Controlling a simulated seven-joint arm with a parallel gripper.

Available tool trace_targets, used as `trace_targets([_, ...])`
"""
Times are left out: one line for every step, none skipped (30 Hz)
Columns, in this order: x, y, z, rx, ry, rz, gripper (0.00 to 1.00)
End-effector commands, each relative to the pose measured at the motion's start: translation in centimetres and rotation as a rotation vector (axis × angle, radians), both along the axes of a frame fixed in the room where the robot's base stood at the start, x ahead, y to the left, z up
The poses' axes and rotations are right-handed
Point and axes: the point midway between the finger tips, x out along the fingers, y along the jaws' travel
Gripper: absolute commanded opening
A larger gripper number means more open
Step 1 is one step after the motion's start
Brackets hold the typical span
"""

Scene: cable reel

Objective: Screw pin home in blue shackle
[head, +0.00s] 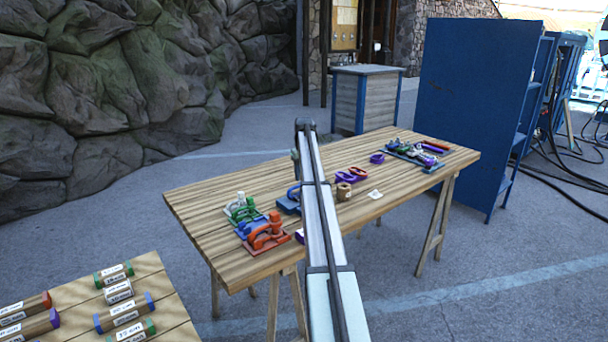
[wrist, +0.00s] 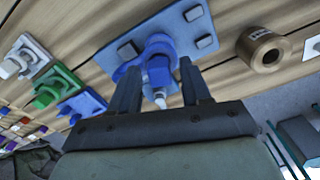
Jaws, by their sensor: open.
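The blue shackle (wrist: 160,48) sits on a blue plate with grey pads, in the upper middle of the wrist view. In the head view the blue plate (head: 287,206) shows beside my arm, which hides much of it. A pin with a pale and blue end (wrist: 158,72) projects from the shackle towards my gripper. My gripper (wrist: 158,68) is open, with one dark finger on each side of the pin end. I cannot tell whether either finger touches it. How deep the pin sits in the shackle is not clear.
Green (head: 241,209) and orange (head: 266,234) pieces stand on plates left of the blue one. A brown ring (wrist: 262,48) lies to the right in the wrist view. Purple and red shackles and a blue tray (head: 432,164) lie farther right on the table.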

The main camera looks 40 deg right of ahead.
Motion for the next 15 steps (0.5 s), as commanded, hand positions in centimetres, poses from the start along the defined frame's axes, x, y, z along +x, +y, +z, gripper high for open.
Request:
trace_targets([0.0,0.0,0.0,0.000,0.000,0.000,0.48])
trace_targets([0.0,0.0,0.0,0.000,0.000,0.000,0.48])
trace_targets([0.0,0.0,0.0,0.000,0.000,0.000,0.48])
trace_targets([0.0,0.0,0.1,0.000,0.000,0.000,0.48])
trace_targets([0.0,0.0,0.2,0.000,0.000,0.000,0.48])
trace_targets([0.0,0.0,0.3,0.000,0.000,0.000,0.48])
trace_targets([0.0,0.0,0.5,0.000,0.000,0.000,0.48])
trace_targets([0.0,0.0,0.6,0.000,0.000,0.000,0.48])
trace_targets([0.0,0.0,0.8,0.000,0.000,0.000,0.48])
trace_targets([0.0,0.0,1.0,0.000,0.000,0.000,0.48])
trace_targets([0.0,0.0,1.2,0.000,0.000,0.000,0.48])
trace_targets([0.0,0.0,1.5,0.000,0.000,0.000,0.48])
trace_targets([0.0,0.0,1.6,0.000,0.000,0.000,0.48])
trace_targets([0.0,0.0,1.8,0.000,0.001,0.000,0.48])
trace_targets([0.0,0.0,2.1,0.000,0.001,0.000,0.48])
